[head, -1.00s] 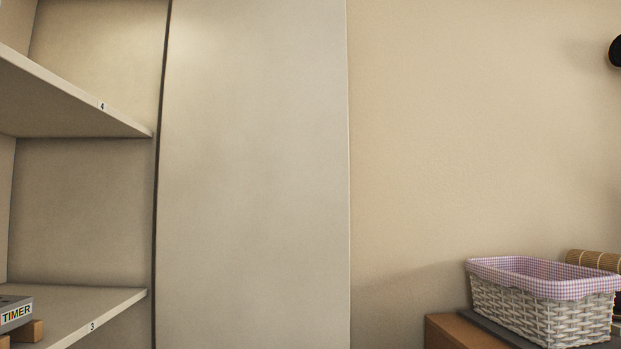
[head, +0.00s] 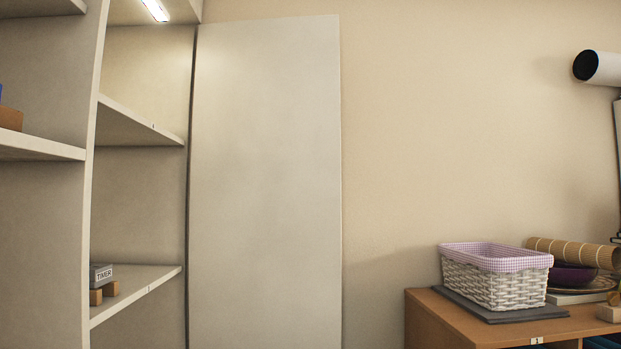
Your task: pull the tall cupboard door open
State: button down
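The tall cupboard door (head: 266,185) is a plain pale panel in the middle of the head view. It stands swung out to the right of the open cupboard, and shelves (head: 140,290) show inside. A dark gap runs along its left edge beside the cupboard. Its lower end is cut off by the frame, and no handle shows on the face in view. My gripper is not in view.
A grey timer box (head: 101,274) and small wooden blocks sit on a cupboard shelf. At right, a wooden low unit (head: 440,320) carries a white wicker basket (head: 490,285), a purple bowl (head: 573,276) and a rolled bamboo mat (head: 570,252). Bare wall lies between door and unit.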

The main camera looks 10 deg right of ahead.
aim_at(265, 225)
jog(key=z, duration=0.2)
jog(key=i, duration=0.85)
jog(key=u, duration=0.1)
